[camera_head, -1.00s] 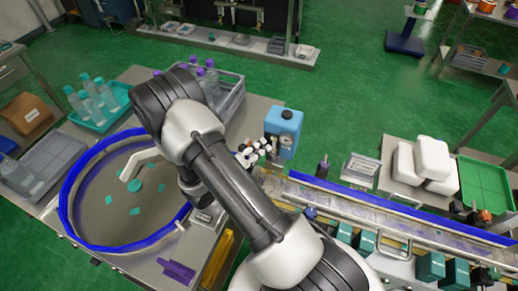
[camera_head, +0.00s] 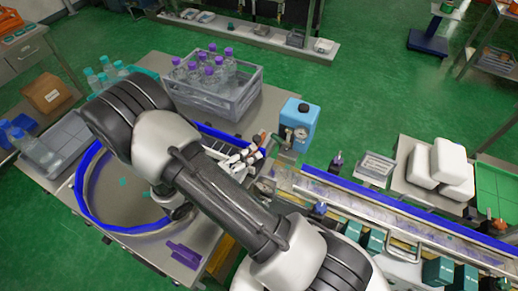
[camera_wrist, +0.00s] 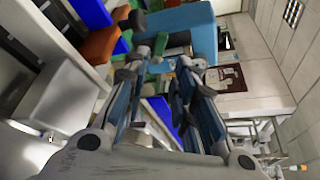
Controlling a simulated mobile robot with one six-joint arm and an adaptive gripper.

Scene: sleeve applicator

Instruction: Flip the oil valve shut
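A light-blue box (camera_head: 298,124) with a black cap and a round gauge stands at the head of the conveyor, in the middle of the head view. A large blue body, apparently the same box (camera_wrist: 180,24), fills the top middle of the wrist view. My gripper (camera_head: 258,147) is just left of the blue box. Whether a finger touches anything is unclear.
A grey crate (camera_head: 235,110) of purple-capped bottles stands behind my arm. A blue-rimmed round table (camera_head: 85,200) is at left. The conveyor (camera_head: 370,215) runs right from the blue box. White canisters (camera_head: 450,160) stand beyond it.

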